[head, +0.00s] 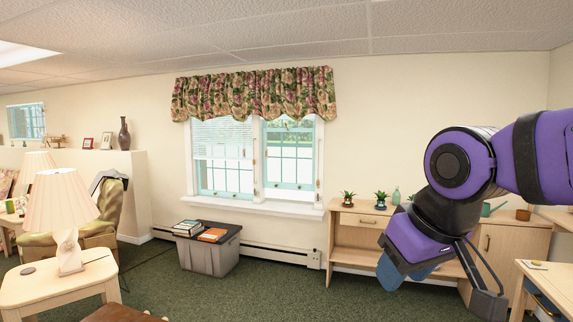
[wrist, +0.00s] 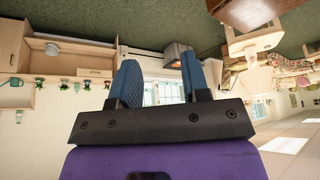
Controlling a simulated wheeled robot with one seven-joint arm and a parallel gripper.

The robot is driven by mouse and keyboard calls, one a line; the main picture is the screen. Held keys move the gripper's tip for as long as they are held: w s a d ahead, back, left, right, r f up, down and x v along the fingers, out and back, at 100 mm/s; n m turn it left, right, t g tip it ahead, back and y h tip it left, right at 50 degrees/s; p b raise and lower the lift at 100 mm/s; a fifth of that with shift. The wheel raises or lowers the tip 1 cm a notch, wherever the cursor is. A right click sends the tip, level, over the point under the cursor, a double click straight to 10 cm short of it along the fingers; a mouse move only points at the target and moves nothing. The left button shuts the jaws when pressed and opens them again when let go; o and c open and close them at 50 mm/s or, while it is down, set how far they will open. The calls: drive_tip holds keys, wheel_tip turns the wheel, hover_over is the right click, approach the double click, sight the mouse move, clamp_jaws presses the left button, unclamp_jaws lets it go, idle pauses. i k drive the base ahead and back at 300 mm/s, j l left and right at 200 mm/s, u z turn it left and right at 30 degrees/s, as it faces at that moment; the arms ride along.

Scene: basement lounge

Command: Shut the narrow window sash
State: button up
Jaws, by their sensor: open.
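A window with two light-blue framed sashes stands in the far wall in the head view. Its left sash (head: 223,158) has a pale blind over the upper part; its right sash (head: 289,153) shows greenery outside. I cannot tell whether either stands ajar. In the wrist view, which is upside down, the window (wrist: 168,93) shows small between my fingers. My gripper (head: 392,273) is at the right of the head view, pointing down, well apart from the window. In the wrist view my gripper (wrist: 160,72) is open, with two blue fingers apart and nothing between them.
A grey storage bin (head: 208,256) with books on top stands below the window. A wooden cabinet (head: 352,222) with small potted plants is right of it. A side table (head: 50,284) with a lamp is at the left front. Green carpet (head: 265,290) between them is clear.

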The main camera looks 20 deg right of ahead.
sight(296, 187)
drive_tip(key=i+l+z, duration=0.2)
drive_tip(key=i, duration=0.15)
drive_tip(key=i+z, duration=0.15)
drive_tip(key=i, duration=0.2)
drive_tip(key=i+z, duration=0.25)
drive_tip(key=i, duration=3.55)
drive_tip(key=i+u, duration=0.15)
drive_tip(key=i, duration=0.4)
drive_tip(key=i+l+u, duration=0.1)
drive_tip(key=i, duration=0.5)
drive_tip(key=i+l+u, duration=0.15)
drive_tip(key=i, duration=0.4)
